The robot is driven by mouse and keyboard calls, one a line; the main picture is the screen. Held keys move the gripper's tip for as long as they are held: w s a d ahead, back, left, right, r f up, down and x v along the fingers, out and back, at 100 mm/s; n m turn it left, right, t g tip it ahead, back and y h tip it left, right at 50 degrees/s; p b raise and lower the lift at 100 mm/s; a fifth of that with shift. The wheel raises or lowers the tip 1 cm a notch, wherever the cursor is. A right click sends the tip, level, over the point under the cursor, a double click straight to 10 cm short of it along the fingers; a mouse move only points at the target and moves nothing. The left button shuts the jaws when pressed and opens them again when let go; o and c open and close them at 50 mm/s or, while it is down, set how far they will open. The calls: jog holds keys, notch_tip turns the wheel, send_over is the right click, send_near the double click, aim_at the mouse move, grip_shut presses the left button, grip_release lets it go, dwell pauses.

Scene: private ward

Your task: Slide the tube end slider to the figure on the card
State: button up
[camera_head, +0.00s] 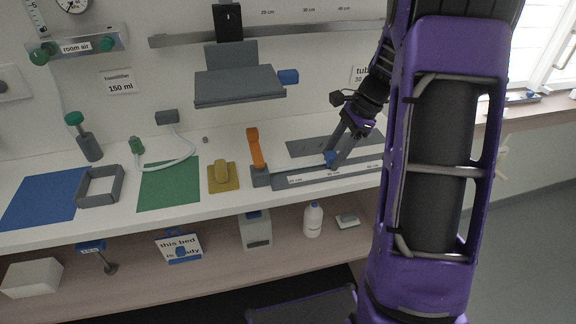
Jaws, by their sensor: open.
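A grey ruler track (300,181) lies on the white bench, with small printed cm marks along it. A small blue piece (330,159), which looks like the tube end slider, stands at the track. My gripper (338,150) reaches down to it from the upper right, its fingers open around or beside the blue piece; I cannot tell whether they touch it. The white card (358,74) on the wall shows "tub" and a "30"; my arm hides the rest. My arm also hides the track's right end.
An orange upright (255,148) on a grey block stands at the track's left end. A grey wall shelf (240,86) with a blue end block (288,76) overhangs the bench.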

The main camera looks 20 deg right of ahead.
jog(key=shift+o, duration=0.2)
jog(key=shift+s+d+f, duration=0.25)
jog(key=shift+d+f, duration=0.05)
jog(key=shift+d, duration=0.2)
jog(key=shift+s+d+f, duration=0.25)
jog(key=shift+d+f, duration=0.05)
jog(key=shift+d, duration=0.2)
jog(key=p+v, duration=0.5)
jog(key=v, duration=0.1)
jog(key=shift+w, duration=0.2)
jog(key=shift+v, duration=1.1)
jog(key=shift+o, duration=1.3)
jog(key=shift+w+a, duration=0.1)
jog(key=shift+a, duration=0.05)
